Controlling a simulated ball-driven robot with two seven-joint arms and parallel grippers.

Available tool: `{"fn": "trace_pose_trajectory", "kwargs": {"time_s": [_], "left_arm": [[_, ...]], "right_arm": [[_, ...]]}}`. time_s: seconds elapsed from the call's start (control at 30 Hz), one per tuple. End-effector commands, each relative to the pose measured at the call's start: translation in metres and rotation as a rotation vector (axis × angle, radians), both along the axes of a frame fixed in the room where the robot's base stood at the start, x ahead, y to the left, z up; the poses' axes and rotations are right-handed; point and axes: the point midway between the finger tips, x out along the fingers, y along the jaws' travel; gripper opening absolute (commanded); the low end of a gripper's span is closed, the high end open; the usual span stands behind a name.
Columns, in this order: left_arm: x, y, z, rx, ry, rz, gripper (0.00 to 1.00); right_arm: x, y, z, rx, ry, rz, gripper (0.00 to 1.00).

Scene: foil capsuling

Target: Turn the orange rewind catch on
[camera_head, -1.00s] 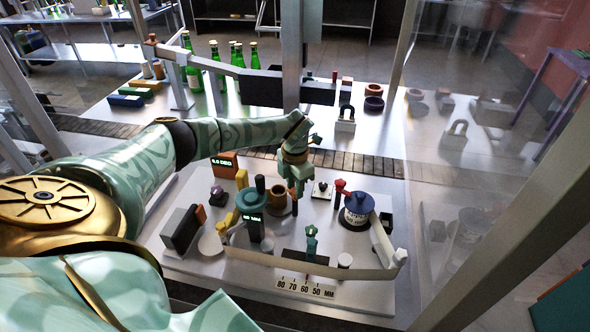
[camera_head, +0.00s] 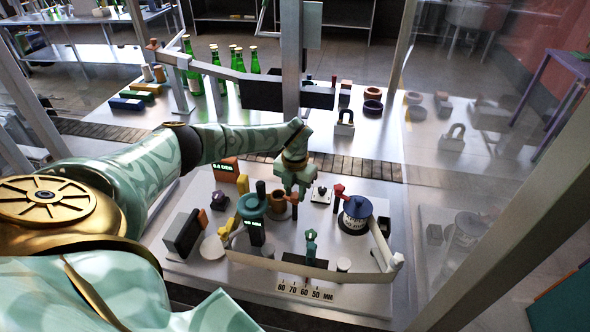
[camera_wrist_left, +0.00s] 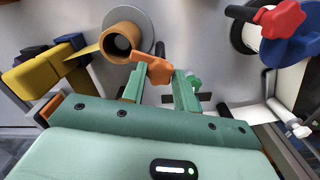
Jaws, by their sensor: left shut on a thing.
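The orange rewind catch (camera_wrist_left: 152,68) is a small lobed piece beside a brown-orange hollow spool (camera_wrist_left: 119,40) in the left wrist view. In the head view, the catch (camera_head: 293,198) shows just below my left gripper (camera_head: 297,188), next to the spool (camera_head: 278,202). My left gripper (camera_wrist_left: 158,78) is shut on the catch, with its green fingers on either side. The fingers hide part of it. My right gripper is not in view.
A blue-topped drum (camera_head: 357,207) and a red knob (camera_head: 339,191) stand to the right. A teal disc (camera_head: 251,206) and yellow blocks (camera_head: 228,226) stand left. Green bottles (camera_head: 193,70) stand behind.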

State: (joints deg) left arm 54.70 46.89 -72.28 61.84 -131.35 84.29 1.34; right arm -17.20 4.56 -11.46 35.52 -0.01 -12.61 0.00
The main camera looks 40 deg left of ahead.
Motion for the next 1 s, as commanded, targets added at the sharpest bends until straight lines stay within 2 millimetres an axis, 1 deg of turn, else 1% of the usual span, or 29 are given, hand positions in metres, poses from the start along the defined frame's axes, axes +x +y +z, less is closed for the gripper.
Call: {"fn": "trace_pose_trajectory", "kwargs": {"time_s": [0.27,0.3,0.37,0.63,0.77,0.87,0.97,1.0], "left_arm": [[0.002,0.001,0.002,0.001,-0.006,0.004,0.07],[0.002,0.001,0.002,0.001,-0.006,0.004,0.35],[0.002,0.001,0.002,0.001,-0.005,0.004,0.51],[0.001,0.0,0.001,0.0,-0.002,0.002,0.51],[0.001,0.0,0.01,0.0,-0.003,0.001,0.51],[0.001,0.001,0.028,0.001,-0.005,0.001,0.51],[0.002,0.001,0.053,0.001,-0.008,0.001,0.51],[0.002,0.001,0.065,0.001,-0.008,0.002,0.51]], "right_arm": [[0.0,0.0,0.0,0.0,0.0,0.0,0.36],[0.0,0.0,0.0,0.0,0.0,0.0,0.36],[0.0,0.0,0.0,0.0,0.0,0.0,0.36],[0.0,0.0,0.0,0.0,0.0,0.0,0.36],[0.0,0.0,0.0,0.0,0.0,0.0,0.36],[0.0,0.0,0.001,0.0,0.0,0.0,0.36],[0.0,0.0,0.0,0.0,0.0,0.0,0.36],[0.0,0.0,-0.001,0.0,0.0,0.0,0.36]]}}
